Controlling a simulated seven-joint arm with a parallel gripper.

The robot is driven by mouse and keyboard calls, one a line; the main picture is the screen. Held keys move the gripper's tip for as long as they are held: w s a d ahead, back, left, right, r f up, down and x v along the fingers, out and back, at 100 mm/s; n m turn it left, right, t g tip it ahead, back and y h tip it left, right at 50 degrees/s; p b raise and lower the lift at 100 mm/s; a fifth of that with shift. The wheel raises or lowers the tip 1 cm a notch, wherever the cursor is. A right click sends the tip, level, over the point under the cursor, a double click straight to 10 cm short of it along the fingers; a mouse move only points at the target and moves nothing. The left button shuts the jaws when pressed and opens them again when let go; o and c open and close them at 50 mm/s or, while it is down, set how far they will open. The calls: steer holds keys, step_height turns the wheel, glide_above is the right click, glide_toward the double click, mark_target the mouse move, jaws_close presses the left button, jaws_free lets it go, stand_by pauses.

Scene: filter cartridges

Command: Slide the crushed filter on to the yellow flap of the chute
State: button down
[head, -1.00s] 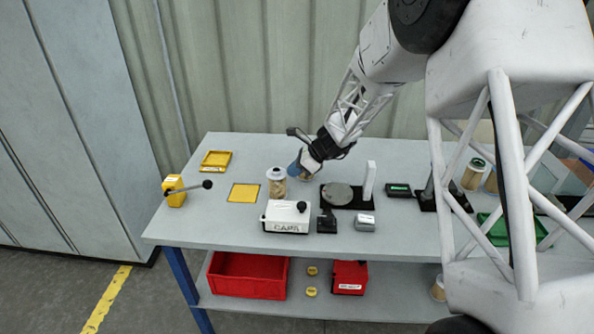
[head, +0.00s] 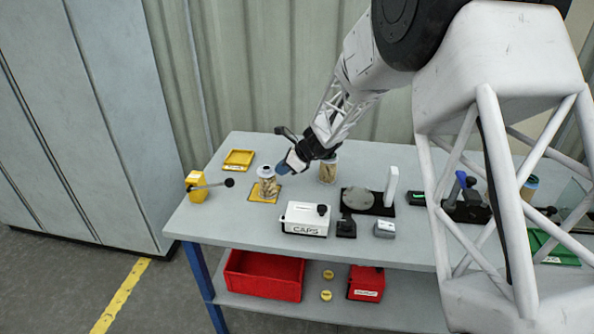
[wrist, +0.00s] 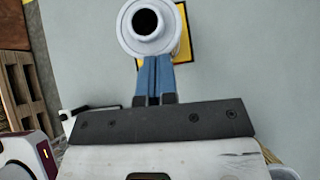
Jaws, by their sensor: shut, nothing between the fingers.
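The crushed filter (head: 268,188), a pale cartridge with a white end cap and a creased tan body, stands upright over the yellow flap (head: 257,196) on the bench. In the wrist view, its round white cap with a dark hole (wrist: 147,22) hides most of the flap (wrist: 183,42). My gripper (head: 283,169) is just right of the filter, with blue fingers shut and nothing between them. In the wrist view the fingertips (wrist: 154,62) are right at the cap's near edge; whether they touch it I cannot tell.
A yellow box with a black-knobbed lever (head: 198,190) stands left of the flap, a yellow tray (head: 239,160) behind. Another filter (head: 328,171) stands to the right, near a grey disc (head: 357,198).

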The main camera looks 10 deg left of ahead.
steer(key=shift+a, duration=0.65)
steer(key=shift+d, duration=0.1)
steer(key=d+f+v, duration=0.2)
steer(key=v, duration=1)
steer(key=shift+d+r, duration=0.2)
steer(key=shift+r, duration=0.1)
